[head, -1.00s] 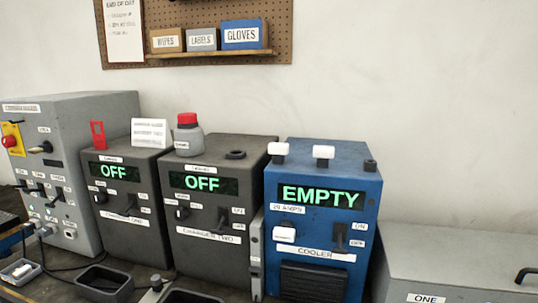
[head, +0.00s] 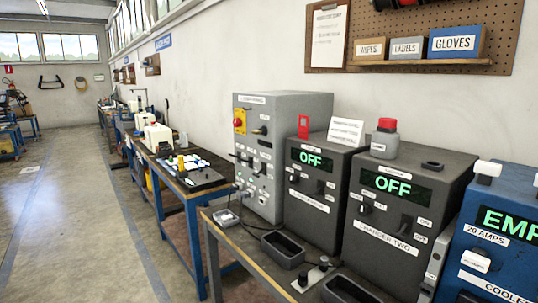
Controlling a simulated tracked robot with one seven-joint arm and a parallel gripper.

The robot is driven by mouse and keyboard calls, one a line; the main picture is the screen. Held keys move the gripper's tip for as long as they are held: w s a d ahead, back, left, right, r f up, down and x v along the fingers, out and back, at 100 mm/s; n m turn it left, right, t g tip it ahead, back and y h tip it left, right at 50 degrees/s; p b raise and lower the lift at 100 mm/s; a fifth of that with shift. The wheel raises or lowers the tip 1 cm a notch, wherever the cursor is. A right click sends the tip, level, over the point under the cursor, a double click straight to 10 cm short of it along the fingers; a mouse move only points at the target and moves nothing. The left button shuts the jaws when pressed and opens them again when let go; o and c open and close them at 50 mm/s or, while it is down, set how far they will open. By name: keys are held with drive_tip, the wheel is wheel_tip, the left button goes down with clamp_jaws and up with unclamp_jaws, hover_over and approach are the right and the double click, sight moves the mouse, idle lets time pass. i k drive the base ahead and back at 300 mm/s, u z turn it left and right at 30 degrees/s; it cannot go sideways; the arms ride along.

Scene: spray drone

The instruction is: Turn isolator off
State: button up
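The grey control panel box (head: 300,108) stands on the bench near the middle of the head view. Its front carries a red knob on a yellow plate (head: 239,122) at the upper left. A dark rotary handle (head: 260,131) sits to the right of it. Rows of small switches and sockets (head: 246,180) are lower on the front. The labels are too small to read, so I cannot tell which control is the isolator or its position. My gripper is not in view.
Two dark charger boxes, charger one (head: 313,198) and charger two (head: 390,220), both read OFF. A blue cooler (head: 487,245) stands at the right edge. Dark trays (head: 283,247) lie along the bench front. Open floor (head: 85,220) lies to the left.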

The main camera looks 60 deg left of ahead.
sight(237, 122)
drive_tip(key=z, duration=0.45)
drive_tip(key=i, duration=0.15)
drive_tip(key=u, duration=2.6)
drive_tip(key=k, duration=0.85)
drive_tip(key=u, duration=0.25)
drive_tip(key=i, duration=0.85)
drive_tip(key=z, duration=0.1)
